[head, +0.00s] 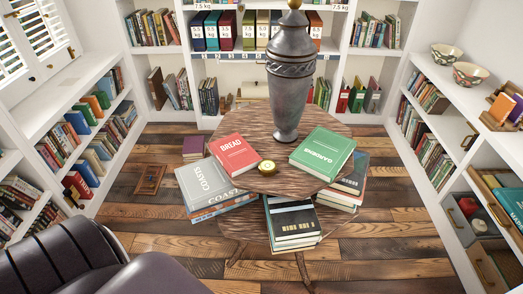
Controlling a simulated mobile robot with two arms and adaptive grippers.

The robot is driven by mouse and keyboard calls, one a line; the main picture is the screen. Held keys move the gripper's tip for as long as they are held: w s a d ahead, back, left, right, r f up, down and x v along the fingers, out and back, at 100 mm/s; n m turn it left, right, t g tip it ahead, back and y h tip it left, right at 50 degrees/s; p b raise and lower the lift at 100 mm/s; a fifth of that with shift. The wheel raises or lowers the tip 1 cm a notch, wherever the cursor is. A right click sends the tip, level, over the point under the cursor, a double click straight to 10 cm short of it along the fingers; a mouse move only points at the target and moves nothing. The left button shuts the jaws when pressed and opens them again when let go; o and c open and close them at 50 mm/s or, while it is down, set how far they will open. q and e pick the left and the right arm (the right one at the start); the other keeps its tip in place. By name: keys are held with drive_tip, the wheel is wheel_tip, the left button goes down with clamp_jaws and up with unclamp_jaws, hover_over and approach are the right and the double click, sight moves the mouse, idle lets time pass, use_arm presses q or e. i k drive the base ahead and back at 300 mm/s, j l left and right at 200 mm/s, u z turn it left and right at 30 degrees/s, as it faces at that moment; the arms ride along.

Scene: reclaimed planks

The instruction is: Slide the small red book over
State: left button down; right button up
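A red book marked BREAD (236,155) lies flat, cover up, on the left part of the round wooden table (250,122). It lies just behind and to the right of a grey book marked COASTS (205,183), which tops a stack. A small round brass-coloured object (267,168) sits to the right of the red book's near corner. Whether the red book touches the COASTS stack I cannot tell. Neither of my grippers shows in the head view.
A tall grey urn (290,85) stands at the table's back. A green book marked GARDENING (323,153) lies at right, near another stack (348,180). A dark leather seat (65,265) is lower left. Shelves line the walls.

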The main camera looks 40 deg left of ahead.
sight(235, 155)
drive_tip(key=j+z, duration=0.35)
drive_tip(key=k+j+z, duration=0.15)
drive_tip(key=j+z, duration=0.15)
drive_tip(key=j, duration=0.15)
drive_tip(key=k+j+z, duration=0.15)
drive_tip(key=j+z, duration=0.2)
drive_tip(key=k+j+z, duration=0.4)
drive_tip(key=j+z, duration=0.25)
